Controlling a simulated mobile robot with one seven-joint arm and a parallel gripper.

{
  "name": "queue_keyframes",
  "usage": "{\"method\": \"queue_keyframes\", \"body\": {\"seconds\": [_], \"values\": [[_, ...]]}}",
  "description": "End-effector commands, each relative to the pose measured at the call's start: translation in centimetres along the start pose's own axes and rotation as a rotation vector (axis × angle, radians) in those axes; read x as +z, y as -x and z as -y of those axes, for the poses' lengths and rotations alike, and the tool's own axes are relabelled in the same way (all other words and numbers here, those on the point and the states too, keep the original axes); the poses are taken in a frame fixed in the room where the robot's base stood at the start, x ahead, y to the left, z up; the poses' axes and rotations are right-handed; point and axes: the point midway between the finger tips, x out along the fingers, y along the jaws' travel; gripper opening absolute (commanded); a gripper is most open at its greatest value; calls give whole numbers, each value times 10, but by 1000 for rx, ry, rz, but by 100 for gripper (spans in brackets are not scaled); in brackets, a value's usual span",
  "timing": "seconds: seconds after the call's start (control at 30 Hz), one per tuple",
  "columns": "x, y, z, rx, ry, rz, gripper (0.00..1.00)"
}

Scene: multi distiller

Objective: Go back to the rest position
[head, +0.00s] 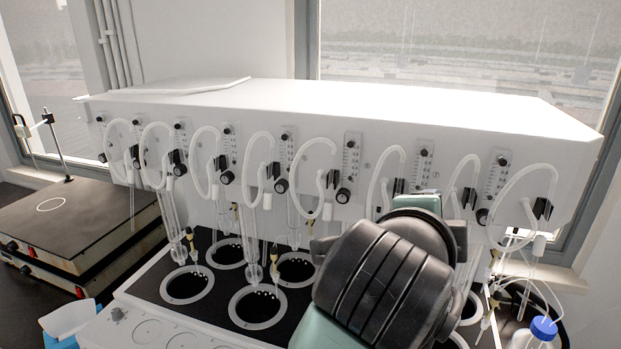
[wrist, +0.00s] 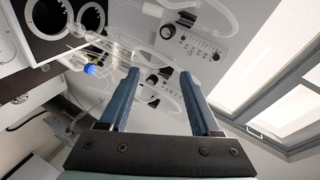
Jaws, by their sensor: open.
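My gripper (wrist: 160,90) shows in the wrist view with its two blue fingers apart and nothing between them. Behind the fingers in that view is the white front of the multi distiller (wrist: 215,62), with tubes and flow meters. In the head view the distiller (head: 330,105) spans the middle of the picture. My dark wrist and green arm cover its right-hand front, and the gripper's fingertips are hidden there. Glass tubes (head: 172,225) hang above round wells (head: 187,285) in the black deck. Some right-hand wells are hidden behind my arm.
A blue-capped bottle (head: 543,328) stands at the lower right among loose thin tubes. A dark hotplate (head: 70,225) stands at the left. A blue and white box (head: 68,322) lies at the lower left. Windows are behind the distiller.

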Motion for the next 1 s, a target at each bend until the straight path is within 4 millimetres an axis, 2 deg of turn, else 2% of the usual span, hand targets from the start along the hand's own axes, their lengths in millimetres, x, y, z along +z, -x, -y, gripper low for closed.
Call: {"method": "queue_keyframes", "body": {"seconds": [0.03, 0.1, 0.17, 0.2, 0.3, 0.4, 0.5, 0.63, 1.0], "values": [[-14, 13, 30, -146, 126, -44, 64], [-20, 42, 74, -356, 320, -109, 64], [-20, 75, 106, -531, 480, -179, 64], [-17, 98, 123, -639, 579, -232, 64], [-5, 156, 151, -872, 775, -364, 64], [7, 204, 161, -1041, 896, -480, 64], [15, 237, 164, -1143, 957, -562, 64], [18, 254, 164, -1198, 984, -610, 64], [19, 255, 165, -1200, 987, -613, 64]]}}
